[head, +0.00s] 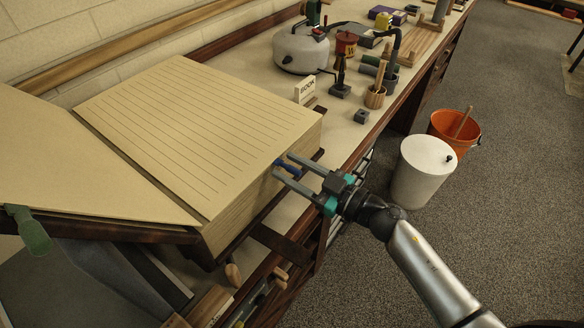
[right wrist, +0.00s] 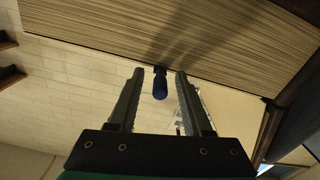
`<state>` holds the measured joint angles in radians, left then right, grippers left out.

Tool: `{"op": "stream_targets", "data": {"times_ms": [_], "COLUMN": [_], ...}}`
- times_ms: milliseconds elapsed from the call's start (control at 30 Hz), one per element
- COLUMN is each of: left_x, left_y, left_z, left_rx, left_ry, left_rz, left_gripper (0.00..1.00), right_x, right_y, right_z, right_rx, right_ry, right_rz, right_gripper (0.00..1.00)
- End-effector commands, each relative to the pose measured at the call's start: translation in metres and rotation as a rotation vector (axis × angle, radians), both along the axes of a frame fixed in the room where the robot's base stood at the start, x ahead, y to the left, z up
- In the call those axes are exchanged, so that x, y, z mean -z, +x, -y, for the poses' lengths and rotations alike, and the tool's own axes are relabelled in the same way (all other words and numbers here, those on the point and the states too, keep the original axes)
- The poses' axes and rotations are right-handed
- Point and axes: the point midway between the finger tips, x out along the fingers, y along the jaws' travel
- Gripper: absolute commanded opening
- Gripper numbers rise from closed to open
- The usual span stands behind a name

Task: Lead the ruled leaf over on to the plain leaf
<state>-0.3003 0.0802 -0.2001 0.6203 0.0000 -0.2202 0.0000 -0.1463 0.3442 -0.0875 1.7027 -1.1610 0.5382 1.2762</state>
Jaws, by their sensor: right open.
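The ruled leaf (head: 200,125) lies on top of the thick right-hand stack of a large open book, lines facing up. The plain leaf (head: 75,165) is on the left side, sloping, with a green tab (head: 30,232) at its near edge. A dark blue tab (head: 290,168) sticks out from the right edge of the ruled side; it also shows in the right wrist view (right wrist: 160,86). My right gripper (head: 282,166) is open, one finger on each side of the blue tab, with gaps visible in the right wrist view. My left gripper is not in view.
Behind the book are a small sign (head: 305,89), a grey kettle-like pot (head: 300,48), a red-topped stand (head: 345,45) and a wooden cup (head: 375,97). A white bin (head: 422,172) and an orange bucket (head: 455,130) stand on the floor to the right.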

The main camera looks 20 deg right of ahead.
Motion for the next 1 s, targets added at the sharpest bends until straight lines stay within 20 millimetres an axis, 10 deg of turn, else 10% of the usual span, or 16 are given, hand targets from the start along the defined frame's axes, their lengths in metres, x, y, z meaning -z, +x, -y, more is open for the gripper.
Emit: {"op": "stream_targets", "data": {"times_ms": [233,667,1000], "left_x": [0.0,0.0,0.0], "left_y": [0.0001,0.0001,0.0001], "left_z": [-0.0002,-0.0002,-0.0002], "left_rx": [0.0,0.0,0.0], "left_ry": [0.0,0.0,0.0], "left_rz": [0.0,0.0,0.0], "left_gripper": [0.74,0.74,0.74], "right_x": [-0.0001,-0.0002,-0.0001], "right_y": [0.0002,0.0001,0.0], "right_z": [-0.0002,-0.0002,-0.0002], "right_rx": [0.0,0.0,0.0], "right_ry": [0.001,0.001,0.001], "right_rz": [-0.001,0.0,0.0], "right_gripper": [0.5,0.01,0.0]}}
